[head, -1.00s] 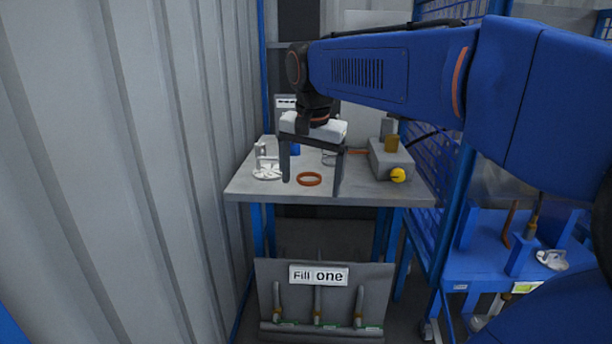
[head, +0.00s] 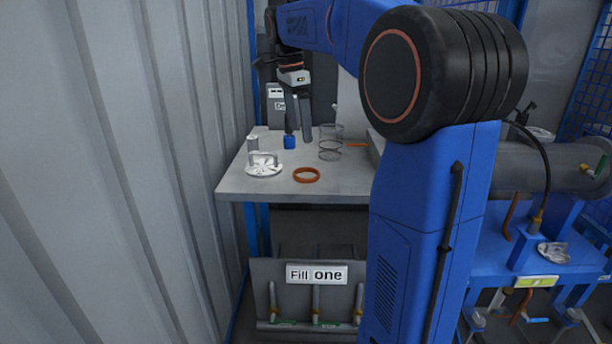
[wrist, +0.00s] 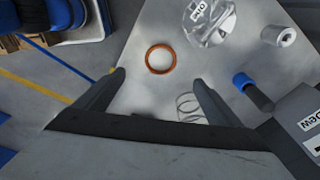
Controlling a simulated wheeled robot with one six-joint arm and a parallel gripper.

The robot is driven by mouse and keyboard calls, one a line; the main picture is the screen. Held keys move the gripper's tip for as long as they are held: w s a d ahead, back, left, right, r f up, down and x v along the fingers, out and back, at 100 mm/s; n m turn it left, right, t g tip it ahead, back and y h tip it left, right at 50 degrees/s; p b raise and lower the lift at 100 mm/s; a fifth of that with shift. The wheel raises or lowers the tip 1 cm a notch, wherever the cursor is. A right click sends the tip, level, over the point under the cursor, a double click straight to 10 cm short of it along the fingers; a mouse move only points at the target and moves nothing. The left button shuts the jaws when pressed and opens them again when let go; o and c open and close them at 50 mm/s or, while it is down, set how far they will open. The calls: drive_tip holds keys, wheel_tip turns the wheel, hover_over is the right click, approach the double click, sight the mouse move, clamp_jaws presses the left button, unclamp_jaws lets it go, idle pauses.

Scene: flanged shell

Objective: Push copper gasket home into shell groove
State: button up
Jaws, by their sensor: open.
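The copper gasket (head: 306,181) is an orange-brown ring lying flat and loose on the grey table. In the wrist view the gasket (wrist: 161,73) lies ahead of and between the fingertips, apart from both. My gripper (head: 298,136) is open and empty, over the back of the table, behind the gasket in the head view. Its two dark fingers (wrist: 159,80) are spread wide in the wrist view. A grey horizontal cylinder (head: 550,168) on the blue bench at right may be the shell; my arm hides part of it. I cannot make out a groove.
On the table (head: 240,188) are a white disc with a handle (head: 263,168), a small grey cylinder (head: 252,143), a blue-capped item (head: 290,142) and a wire coil (head: 331,156). A corrugated wall (head: 130,170) is close at left. The table's front is clear around the gasket.

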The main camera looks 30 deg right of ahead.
approach(307, 177)
drive_tip(key=shift+s+a+f, duration=0.1)
drive_tip(key=shift+a+f, duration=0.1)
drive_tip(key=shift+f, duration=0.3)
drive_tip(key=shift+d+f, duration=0.25)
drive_tip(key=shift+f, duration=1.05)
drive_tip(key=shift+d+f, duration=0.25)
drive_tip(key=shift+f, duration=1.05)
drive_tip(key=c, duration=1.3)
